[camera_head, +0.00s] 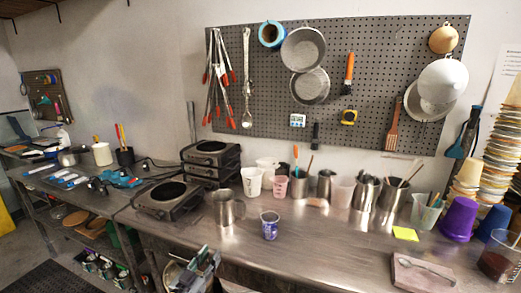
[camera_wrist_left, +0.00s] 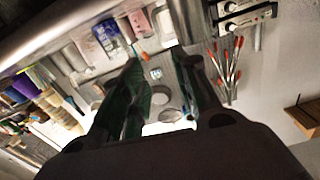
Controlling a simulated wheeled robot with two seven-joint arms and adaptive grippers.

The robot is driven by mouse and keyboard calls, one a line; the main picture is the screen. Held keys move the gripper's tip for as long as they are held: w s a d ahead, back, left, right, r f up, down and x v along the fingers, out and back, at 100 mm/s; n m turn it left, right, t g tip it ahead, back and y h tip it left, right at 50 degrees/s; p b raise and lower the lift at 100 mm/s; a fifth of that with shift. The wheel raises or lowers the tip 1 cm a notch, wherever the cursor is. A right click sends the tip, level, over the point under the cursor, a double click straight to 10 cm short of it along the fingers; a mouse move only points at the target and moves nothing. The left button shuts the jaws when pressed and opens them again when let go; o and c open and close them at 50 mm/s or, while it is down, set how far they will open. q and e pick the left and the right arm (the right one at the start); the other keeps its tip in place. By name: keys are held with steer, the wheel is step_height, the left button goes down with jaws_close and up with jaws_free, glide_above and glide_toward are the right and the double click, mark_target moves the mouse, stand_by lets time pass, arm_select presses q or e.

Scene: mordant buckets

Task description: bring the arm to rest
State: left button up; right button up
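My left gripper (camera_head: 203,262) shows at the bottom of the head view, in front of the steel bench's front edge. In the left wrist view the same gripper (camera_wrist_left: 163,68) has its two dark fingers spread apart. Nothing shows between them except the background wall and bench, seen upside down. The gripper appears empty and touches nothing that I can make out. My right gripper is in neither view.
The steel bench (camera_head: 330,250) has a metal pitcher (camera_head: 226,210) and a purple-labelled cup (camera_head: 270,229) near its front edge. Stacked hot plates (camera_head: 168,200) stand left. A purple bucket (camera_head: 459,218) and a tray with a spoon (camera_head: 422,276) are right. The bench's front middle is clear.

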arm_select(q)
steer(key=shift+m, duration=0.3)
